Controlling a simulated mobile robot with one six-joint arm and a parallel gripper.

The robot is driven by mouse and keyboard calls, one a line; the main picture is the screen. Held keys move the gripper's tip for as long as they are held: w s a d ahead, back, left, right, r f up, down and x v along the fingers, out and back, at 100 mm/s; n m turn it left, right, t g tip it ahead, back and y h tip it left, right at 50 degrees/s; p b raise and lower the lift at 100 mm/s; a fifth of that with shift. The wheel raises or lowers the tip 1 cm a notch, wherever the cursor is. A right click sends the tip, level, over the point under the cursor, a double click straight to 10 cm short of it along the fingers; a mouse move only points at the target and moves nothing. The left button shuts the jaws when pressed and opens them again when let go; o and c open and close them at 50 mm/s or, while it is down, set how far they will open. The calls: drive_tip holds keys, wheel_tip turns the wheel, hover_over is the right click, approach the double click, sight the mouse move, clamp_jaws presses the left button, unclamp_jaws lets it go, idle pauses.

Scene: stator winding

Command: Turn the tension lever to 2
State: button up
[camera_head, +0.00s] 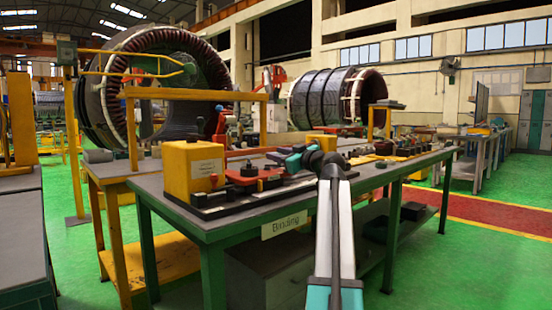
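A yellow box (193,170) with a small lettered plate stands at the left end of a long base on the green-framed workbench (185,222). A red knob (213,179) sits low on its right side. Beside it are red parts with black round knobs (249,169). I cannot tell which of these parts is the tension lever, and no number 2 is readable. My arm reaches up from the bottom, and its teal wrist ends in my gripper (277,158), just right of and above the black knobs. The fingers are too small to tell open from shut, or whether they touch anything.
A sign reading "Binding" (284,225) hangs on the bench's front edge. More yellow and black parts (385,148) stand along the bench to the right. Large stator rings (160,85) are behind. A yellow frame (195,93) stands close behind the box.

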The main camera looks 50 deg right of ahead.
drive_tip(key=shift+f, duration=0.25)
drive_tip(key=s+p, duration=0.1)
drive_tip(key=s, duration=0.3)
drive_tip(key=s+a+p, duration=0.1)
drive_tip(key=s, duration=0.4)
drive_tip(key=s+a+p, duration=0.1)
drive_tip(key=s+p, duration=0.1)
drive_tip(key=s, duration=0.2)
drive_tip(key=shift+s+a, duration=0.1)
drive_tip(key=shift+s, duration=0.2)
idle(0.5)
